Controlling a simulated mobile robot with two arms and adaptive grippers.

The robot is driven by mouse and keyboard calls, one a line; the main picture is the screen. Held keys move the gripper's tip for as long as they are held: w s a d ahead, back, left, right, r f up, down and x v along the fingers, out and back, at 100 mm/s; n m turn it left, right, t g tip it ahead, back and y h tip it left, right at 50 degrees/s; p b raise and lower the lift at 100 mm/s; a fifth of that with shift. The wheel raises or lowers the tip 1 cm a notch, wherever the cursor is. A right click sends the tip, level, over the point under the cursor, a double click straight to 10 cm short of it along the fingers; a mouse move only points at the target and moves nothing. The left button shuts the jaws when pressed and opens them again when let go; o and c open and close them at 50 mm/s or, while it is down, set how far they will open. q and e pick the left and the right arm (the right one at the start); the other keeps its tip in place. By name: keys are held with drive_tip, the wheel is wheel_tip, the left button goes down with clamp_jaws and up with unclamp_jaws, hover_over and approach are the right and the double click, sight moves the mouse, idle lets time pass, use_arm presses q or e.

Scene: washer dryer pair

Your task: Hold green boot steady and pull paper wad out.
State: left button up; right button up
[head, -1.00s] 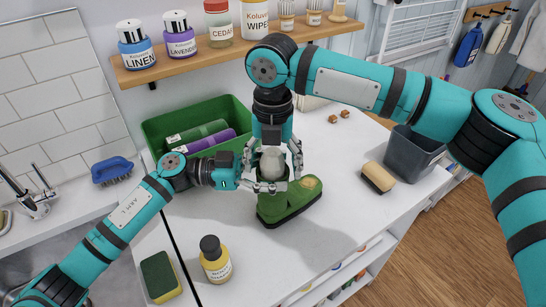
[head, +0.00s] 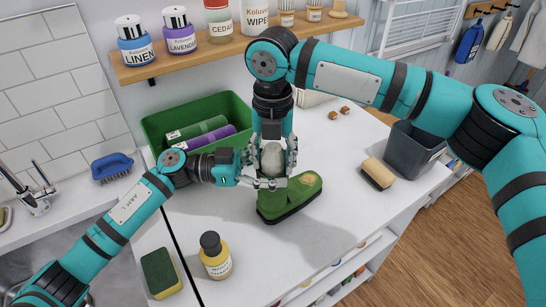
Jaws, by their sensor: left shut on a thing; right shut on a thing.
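The green boot (head: 290,199) stands on the white counter with its toe toward the right. The pale grey paper wad (head: 273,157) sits at the boot's top opening; its lower part is hidden by the fingers. My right gripper (head: 273,163) comes straight down from above and is shut on the paper wad, with fingers on both sides of it. My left gripper (head: 262,183) reaches in from the left, level, and is shut on the boot's upper shaft. The two grippers are very close together, and the exact finger contacts are partly hidden.
A green bin (head: 160,128) with rolled items stands behind. A yellow bottle (head: 215,258) and a sponge (head: 160,272) are in front left. A wooden brush (head: 378,173) and a grey bin (head: 412,150) are right.

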wheel_tip(320, 180, up, 13)
idle(1.7)
idle(0.4)
use_arm(q)
drive_tip(key=o, duration=1.6)
